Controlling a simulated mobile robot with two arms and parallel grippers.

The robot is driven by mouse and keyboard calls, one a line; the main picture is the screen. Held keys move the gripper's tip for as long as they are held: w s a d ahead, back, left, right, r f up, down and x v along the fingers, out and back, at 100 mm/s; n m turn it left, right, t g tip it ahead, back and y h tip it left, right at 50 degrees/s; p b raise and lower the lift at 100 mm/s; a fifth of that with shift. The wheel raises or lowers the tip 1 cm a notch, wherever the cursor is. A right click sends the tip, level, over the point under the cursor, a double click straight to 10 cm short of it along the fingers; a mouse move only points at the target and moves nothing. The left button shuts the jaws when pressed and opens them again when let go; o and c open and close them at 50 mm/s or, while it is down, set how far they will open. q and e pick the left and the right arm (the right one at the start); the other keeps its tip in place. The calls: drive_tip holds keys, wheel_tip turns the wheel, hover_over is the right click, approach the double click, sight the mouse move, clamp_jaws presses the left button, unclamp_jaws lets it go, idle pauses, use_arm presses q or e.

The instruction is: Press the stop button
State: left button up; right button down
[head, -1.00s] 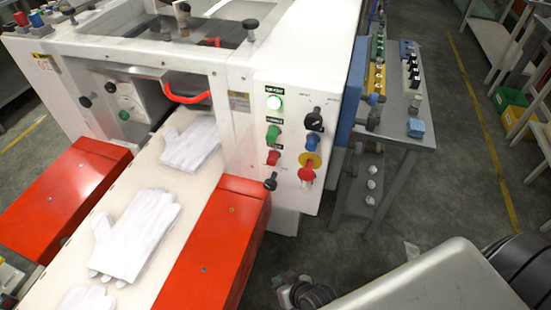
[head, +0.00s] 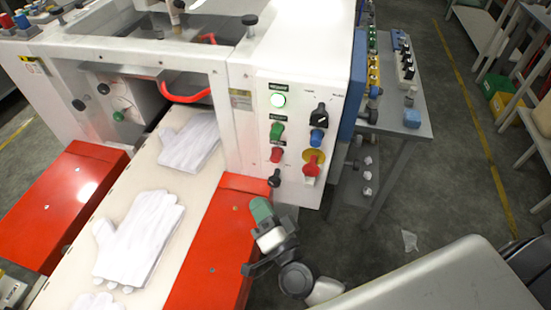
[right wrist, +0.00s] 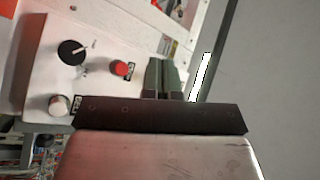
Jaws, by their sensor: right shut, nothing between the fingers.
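The machine's white control panel (head: 297,175) carries two red buttons in the head view. A small red button (head: 276,155) sits below a green button (head: 277,131) in the left column. A larger red mushroom button (head: 311,168) on a yellow collar sits in the right column. The labels are too small to read. My right gripper (head: 261,208), with green fingertips, is shut and empty, below and apart from the panel's buttons. In the right wrist view its fingers (right wrist: 166,76) are together, and a red button (right wrist: 121,68) shows left of them. My left gripper is out of view.
The red conveyor guard (head: 215,255) lies close left of my gripper. White gloves (head: 140,235) lie on the belt.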

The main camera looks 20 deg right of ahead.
sight(276, 155)
idle(0.3)
drive_tip(key=w+d+b, duration=0.1)
drive_tip(key=w+d, duration=0.4)
drive_tip(key=w, duration=0.2)
drive_tip(key=shift+w, duration=0.3)
idle(2.0)
drive_tip(key=shift+w+d, duration=0.2)
drive_tip(key=shift+w+d, duration=0.25)
drive_tip(key=shift+w, duration=0.15)
idle(0.8)
drive_tip(key=shift+s+a, duration=0.5)
drive_tip(key=shift+s, duration=0.25)
